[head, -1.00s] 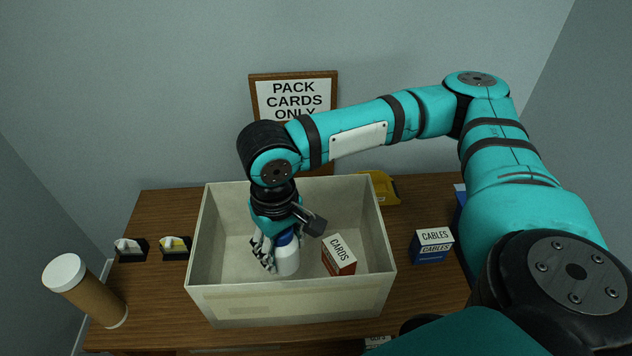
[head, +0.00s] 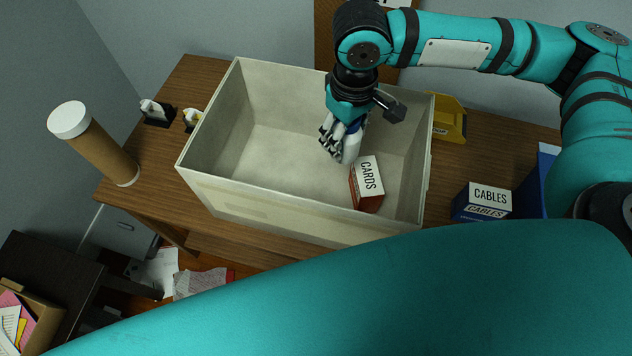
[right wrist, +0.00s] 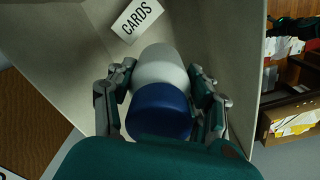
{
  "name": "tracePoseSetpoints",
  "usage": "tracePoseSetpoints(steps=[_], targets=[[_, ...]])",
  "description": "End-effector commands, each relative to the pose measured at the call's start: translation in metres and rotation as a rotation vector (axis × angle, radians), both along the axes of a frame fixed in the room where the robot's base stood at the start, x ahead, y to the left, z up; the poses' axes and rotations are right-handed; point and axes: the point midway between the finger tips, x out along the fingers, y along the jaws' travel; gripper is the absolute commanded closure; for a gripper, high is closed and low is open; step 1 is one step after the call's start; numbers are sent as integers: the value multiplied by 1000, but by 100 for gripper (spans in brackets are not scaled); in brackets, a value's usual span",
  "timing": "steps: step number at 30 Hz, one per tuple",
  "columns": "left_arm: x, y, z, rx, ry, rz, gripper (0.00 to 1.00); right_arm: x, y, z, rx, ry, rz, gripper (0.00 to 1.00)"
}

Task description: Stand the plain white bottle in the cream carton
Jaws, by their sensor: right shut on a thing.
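The white bottle with a blue cap (right wrist: 160,66) is held in my right gripper (right wrist: 160,100), one finger on each side of it near the cap. In the head view the bottle (head: 351,150) shows partly behind the fingers of my right gripper (head: 340,138), inside the open cream carton (head: 270,207). The bottle looks slightly tilted there. I cannot tell whether its base touches the carton floor. My left gripper is not in view.
A red and white CARDS box (head: 367,185) stands in the carton, close to the bottle. Outside on the wooden table are a CABLES box (head: 483,200), a yellow tray (head: 449,120) and a cardboard tube with white lid (head: 100,150). The carton's left half is clear.

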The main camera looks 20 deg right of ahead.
Motion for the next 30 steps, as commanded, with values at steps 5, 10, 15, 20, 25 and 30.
tracePoseSetpoints(steps=[5, 10, 15, 20, 25, 30], targets=[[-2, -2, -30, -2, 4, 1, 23, 23, 15, -53, 4, -1, 407, 84], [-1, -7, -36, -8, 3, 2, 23, 41, 28, -81, 0, -3, 805, 84], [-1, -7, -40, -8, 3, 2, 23, 53, 38, -107, -4, 1, 1145, 84], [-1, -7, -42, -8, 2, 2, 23, 59, 44, -122, -7, 6, 1345, 84], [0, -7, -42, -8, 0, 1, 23, 60, 45, -137, -8, 11, 1427, 84], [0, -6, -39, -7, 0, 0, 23, 60, 45, -169, -6, 13, 1431, 84]])
